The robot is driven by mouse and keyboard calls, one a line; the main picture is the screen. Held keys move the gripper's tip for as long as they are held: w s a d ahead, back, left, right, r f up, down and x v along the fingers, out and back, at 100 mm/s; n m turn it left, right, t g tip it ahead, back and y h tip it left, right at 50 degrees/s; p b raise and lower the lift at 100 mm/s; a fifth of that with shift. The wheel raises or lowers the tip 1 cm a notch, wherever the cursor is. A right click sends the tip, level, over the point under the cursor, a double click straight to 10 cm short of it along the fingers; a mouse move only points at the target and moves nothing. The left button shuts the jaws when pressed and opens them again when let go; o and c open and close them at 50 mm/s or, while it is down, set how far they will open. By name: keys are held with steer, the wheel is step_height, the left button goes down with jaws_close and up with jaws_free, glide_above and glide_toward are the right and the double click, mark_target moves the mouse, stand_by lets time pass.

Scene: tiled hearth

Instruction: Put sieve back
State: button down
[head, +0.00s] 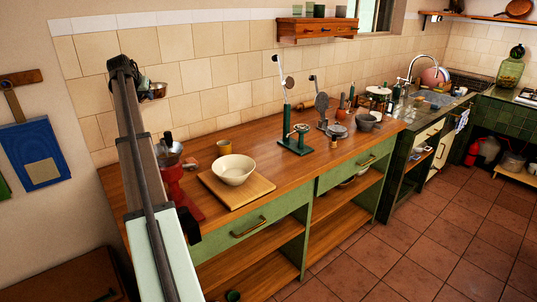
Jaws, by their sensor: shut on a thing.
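My arm reaches up from the bottom left, in front of the tiled wall. My gripper (144,85) is at its far end, small and partly hidden by the arm. It is shut on a small round, brownish-metal bowl-shaped thing (158,90), which I take to be the sieve. The sieve is held up well above the counter's left end, seemingly near the tiles; the gap to the wall cannot be told. Its handle and the fingertips are not clear.
A wooden wall shelf (317,28) hangs above.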

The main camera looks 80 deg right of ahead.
steer(key=s+d+r+m+g, duration=0.2)
steer(key=s+d+r+m, duration=0.1)
steer(key=s+d, duration=1.3)
steer(key=s+a+f+m+g+y, duration=0.1)
steer(key=s+a+f+m+g, duration=0.25)
steer(key=s+f, duration=0.8)
steer(key=s+a+f+m+g+y, duration=0.1)
steer(key=s+a+f+m+g, duration=0.3)
steer(key=s+f, duration=0.7)
steer(key=shift+m+t, duration=0.25)
steer(key=shift+t, duration=0.4)
steer(key=shift+s+d+f, duration=0.15)
steer(key=shift+d+f, duration=0.1)
steer(key=shift+f, duration=1.1)
steer(key=shift+s+d+f, duration=0.15)
steer(key=shift+d+f, duration=0.05)
steer(key=shift+f, duration=1.2)
steer(key=shift+s+d+f, duration=0.15)
steer(key=shift+d+f, duration=0.1)
steer(key=shift+f, duration=1.1)
steer(key=shift+f, duration=0.45)
steer(key=c, duration=0.8)
jaws_free()
steer(key=shift+c, duration=0.2)
steer(key=shift+r, duration=0.15)
